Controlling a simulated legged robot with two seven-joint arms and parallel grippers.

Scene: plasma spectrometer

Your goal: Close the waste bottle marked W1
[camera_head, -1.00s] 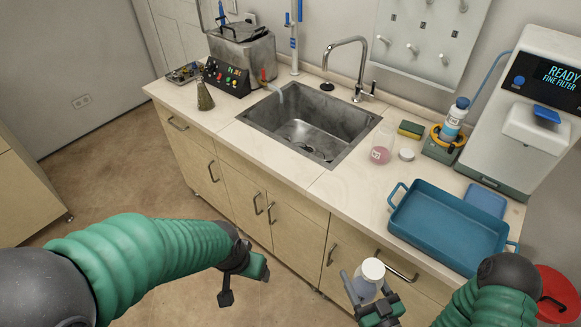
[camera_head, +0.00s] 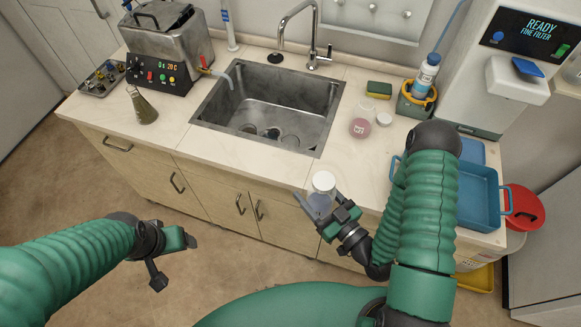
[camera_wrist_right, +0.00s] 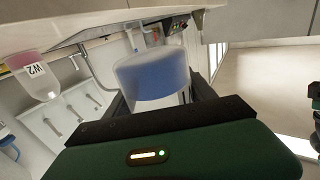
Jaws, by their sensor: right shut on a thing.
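My right gripper (camera_head: 322,215) is shut on a small clear bottle (camera_head: 318,203) with blue contents and a round white cap (camera_head: 323,182) at its top. It holds the bottle in front of the counter's front edge. In the right wrist view the bottle (camera_wrist_right: 152,78) sits between the fingers, its blue part showing. Its label is not readable, and I cannot tell how tight the cap is. A second bottle, with pink contents (camera_head: 359,128), stands on the counter; the wrist view shows its W2 label (camera_wrist_right: 36,70). My left gripper (camera_head: 176,262) is open and empty, low over the floor.
A loose white lid (camera_head: 384,119) lies beside the pink bottle. A sink (camera_head: 265,105) is left of it, and a blue tray (camera_head: 482,193) lies to the right, partly behind my right arm. A flask (camera_head: 142,108) stands at left. The counter right of the sink has free room.

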